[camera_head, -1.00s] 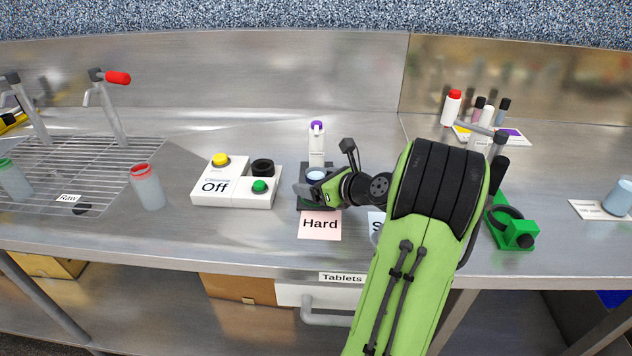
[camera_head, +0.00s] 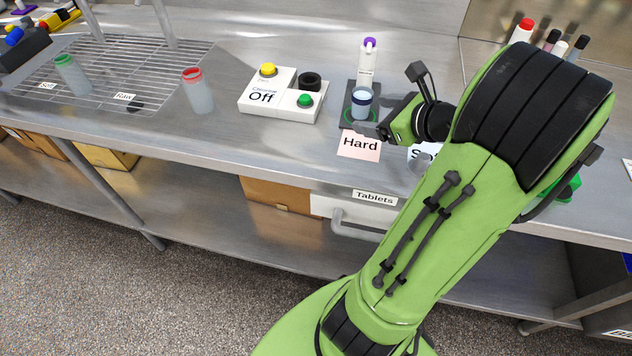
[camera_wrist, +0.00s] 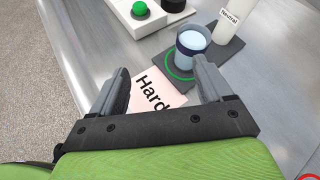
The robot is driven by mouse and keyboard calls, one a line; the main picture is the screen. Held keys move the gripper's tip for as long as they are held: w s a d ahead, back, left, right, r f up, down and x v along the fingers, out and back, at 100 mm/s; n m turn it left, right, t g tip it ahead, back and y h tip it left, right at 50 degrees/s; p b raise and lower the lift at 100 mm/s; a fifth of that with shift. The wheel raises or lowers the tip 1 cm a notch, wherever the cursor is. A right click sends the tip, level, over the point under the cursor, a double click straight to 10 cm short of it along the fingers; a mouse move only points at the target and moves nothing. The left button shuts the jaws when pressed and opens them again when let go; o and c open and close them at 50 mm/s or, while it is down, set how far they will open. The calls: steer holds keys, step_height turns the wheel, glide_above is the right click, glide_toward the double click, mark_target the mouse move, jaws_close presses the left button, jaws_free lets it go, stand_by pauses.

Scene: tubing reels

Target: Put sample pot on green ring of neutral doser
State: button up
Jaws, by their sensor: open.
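The sample pot (camera_head: 361,102) is a small clear cup with a dark blue band and pale liquid. It stands upright on the green ring (camera_head: 349,115) of the neutral doser (camera_head: 367,66), a white bottle-like unit with a purple top on a dark base. The wrist view shows the pot (camera_wrist: 189,48) within the green ring (camera_wrist: 170,70), below the doser's white body (camera_wrist: 227,24). My gripper (camera_head: 372,132) is open and empty, in front of the pot and apart from it. In the wrist view its fingers (camera_wrist: 162,80) spread over the pink Hard card.
The Hard card (camera_head: 359,145) lies before the doser. A white chlorine box (camera_head: 281,97) with yellow and green buttons reads Off, to the left. Markers (camera_head: 551,40) stand at right.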

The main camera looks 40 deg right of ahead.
steer(key=w+a+n+g, duration=0.1)
steer(key=a+n, duration=0.2)
steer(key=w+a+n+g+y, duration=0.1)
steer(key=a+n, duration=0.2)
steer(key=a, duration=0.1)
steer(key=w+a+n+g, duration=0.1)
steer(key=a+n, duration=0.2)
steer(key=a, duration=0.1)
steer(key=shift+w+a+n+y, duration=0.2)
steer(key=shift+a+n+y, duration=0.05)
steer(key=shift+n+y, duration=0.05)
steer(key=a+n, duration=0.1)
steer(key=a+n+g, duration=0.1)
steer(key=a+n, duration=0.2)
steer(key=a, duration=0.1)
steer(key=shift+s+n+g, duration=0.3)
steer(key=shift+s+n, duration=0.1)
steer(key=s+a+r+n+g+h, duration=0.1)
steer(key=s+a+n+g+h, duration=0.1)
steer(key=s+a+n, duration=0.8)
steer(key=s+n, duration=0.2)
steer(key=n, duration=0.6)
steer(key=shift+s+r, duration=0.25)
steer(key=shift+s, duration=0.05)
